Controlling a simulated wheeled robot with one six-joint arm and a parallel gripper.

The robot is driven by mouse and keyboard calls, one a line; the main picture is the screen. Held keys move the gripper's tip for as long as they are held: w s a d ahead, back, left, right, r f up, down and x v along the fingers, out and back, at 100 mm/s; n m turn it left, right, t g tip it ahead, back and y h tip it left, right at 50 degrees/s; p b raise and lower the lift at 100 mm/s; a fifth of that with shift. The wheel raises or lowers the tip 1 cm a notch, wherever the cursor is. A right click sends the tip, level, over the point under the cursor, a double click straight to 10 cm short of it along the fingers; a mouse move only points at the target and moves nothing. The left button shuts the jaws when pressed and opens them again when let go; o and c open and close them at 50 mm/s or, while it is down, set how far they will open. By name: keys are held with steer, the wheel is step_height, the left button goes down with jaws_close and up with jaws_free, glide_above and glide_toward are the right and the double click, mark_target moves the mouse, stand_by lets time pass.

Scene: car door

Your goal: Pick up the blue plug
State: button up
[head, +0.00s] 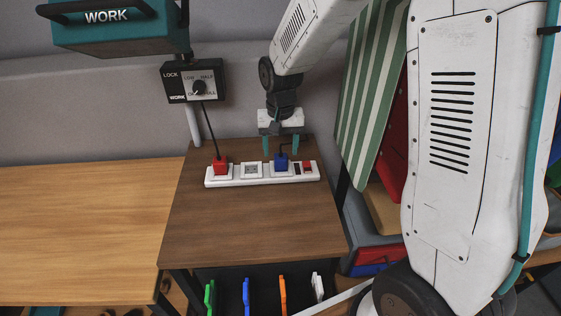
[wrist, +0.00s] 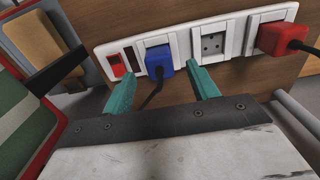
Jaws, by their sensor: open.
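The blue plug (head: 281,161) sits in the right socket of a white power strip (head: 236,180) on the dark wooden table. In the wrist view the blue plug (wrist: 159,62) has a black cable running down from it, between the fingers. My gripper (head: 282,146) is pointed down over the blue plug, with its teal fingers apart on either side. In the wrist view my gripper (wrist: 162,85) is open and empty. The fingertips look close to the plug, but I cannot tell whether they reach beside its body.
A red plug (head: 221,166) with a black cable sits in the strip's left socket, and an empty socket (head: 251,170) lies between. A red switch (head: 308,167) is at the right end. A control box (head: 195,81) hangs behind. The table's front (head: 250,230) is clear.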

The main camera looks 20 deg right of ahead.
mark_target(281, 156)
step_height(281, 156, down, 4)
steer(key=shift+w+f, duration=0.15)
steer(key=shift+f, duration=0.05)
steer(key=c, duration=1.1)
steer(key=shift+r, duration=0.15)
steer(key=shift+r, duration=0.55)
steer(key=shift+s+r, duration=0.35)
steer(key=shift+r, duration=0.3)
steer(key=shift+s+r, duration=0.3)
steer(key=shift+r, duration=0.3)
steer(key=s, duration=1)
steer(key=s+r, duration=0.1)
steer(key=s, duration=0.3)
steer(key=shift+s+r, duration=0.1)
steer(key=shift+s, duration=0.3)
steer(key=shift+r, duration=0.15)
steer(key=shift+r, duration=1.85)
